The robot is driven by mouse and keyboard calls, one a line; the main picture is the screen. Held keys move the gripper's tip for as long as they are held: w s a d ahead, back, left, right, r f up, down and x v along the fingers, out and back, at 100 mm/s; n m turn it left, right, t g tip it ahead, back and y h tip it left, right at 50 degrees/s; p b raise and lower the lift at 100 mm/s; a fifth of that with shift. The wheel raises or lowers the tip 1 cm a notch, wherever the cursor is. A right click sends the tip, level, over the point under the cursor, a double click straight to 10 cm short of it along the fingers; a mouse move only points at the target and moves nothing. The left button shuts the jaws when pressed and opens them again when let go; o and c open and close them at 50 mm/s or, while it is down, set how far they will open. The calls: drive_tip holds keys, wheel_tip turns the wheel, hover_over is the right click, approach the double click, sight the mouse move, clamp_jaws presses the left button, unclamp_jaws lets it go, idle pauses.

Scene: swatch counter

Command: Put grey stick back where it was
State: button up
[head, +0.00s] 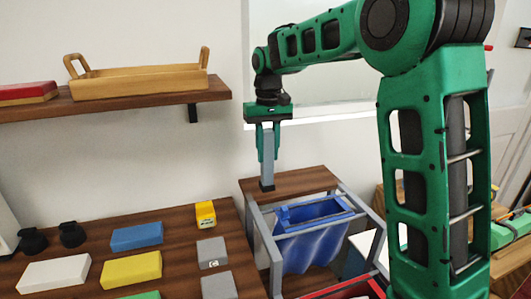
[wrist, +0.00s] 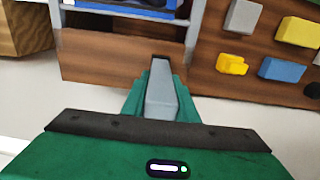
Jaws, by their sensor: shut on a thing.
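The grey stick (head: 268,155) is held upright in my gripper (head: 268,143), with a dark lower end over a small brown wooden top (head: 300,182). I cannot tell whether that end touches the wood. In the wrist view the grey stick (wrist: 161,92) lies between the green fingers of my gripper (wrist: 160,85), with the wooden top (wrist: 100,60) beyond it. The fingers are shut on the stick.
The counter (head: 180,222) at left holds several coloured blocks and a yellow toy (head: 205,214). A wall shelf (head: 120,104) carries a wooden tray (head: 140,82).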

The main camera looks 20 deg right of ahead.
drive_tip(key=o, duration=0.9)
wheel_tip(320, 180, up, 12)
drive_tip(key=shift+r, duration=0.1)
drive_tip(key=s+d+f+m, duration=0.2)
drive_tip(key=s+d+f, duration=0.3)
drive_tip(key=s, duration=0.7)
drive_tip(key=s+d+f+m, duration=0.2)
drive_tip(key=s+d+f, duration=0.4)
drive_tip(key=s+f, duration=0.3)
drive_tip(key=s+d+f+m, duration=0.2)
drive_tip(key=s+d+f, duration=0.4)
drive_tip(key=s, duration=1.1)
drive_tip(key=shift+s+d+f, duration=0.1)
drive_tip(key=shift+f, duration=0.5)
